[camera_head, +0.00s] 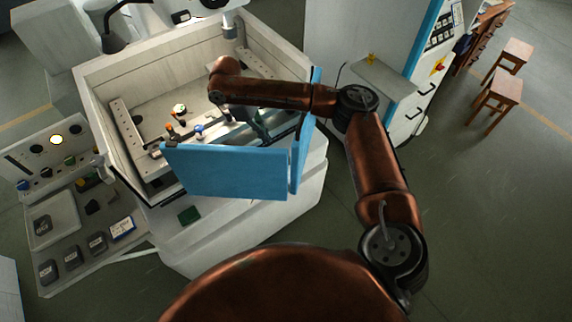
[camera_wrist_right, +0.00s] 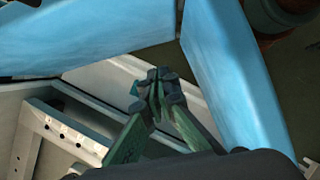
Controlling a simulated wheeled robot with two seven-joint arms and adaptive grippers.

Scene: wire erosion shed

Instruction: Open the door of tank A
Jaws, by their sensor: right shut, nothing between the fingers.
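The white tank (camera_head: 105,62) stands left of centre in the head view, with its open top showing the inside. Its blue door shows as a wide front panel (camera_head: 238,172) and a narrow panel (camera_head: 303,135) at the right, set at an angle to each other. In the wrist view, blue panels show at the upper left (camera_wrist_right: 90,35) and right (camera_wrist_right: 232,75). My right gripper (camera_head: 262,128) is behind the front panel, partly hidden by it and my arm. In the wrist view its fingertips (camera_wrist_right: 158,84) are together and empty, apart from both panels. My left gripper is out of view.
A control panel (camera_head: 70,215) with buttons stands at the left of the tank. Small coloured parts (camera_head: 180,110) are inside the tank. A tall cabinet (camera_head: 345,40) and wooden stools (camera_head: 495,98) stand at the right. The floor (camera_head: 480,220) at the lower right is clear.

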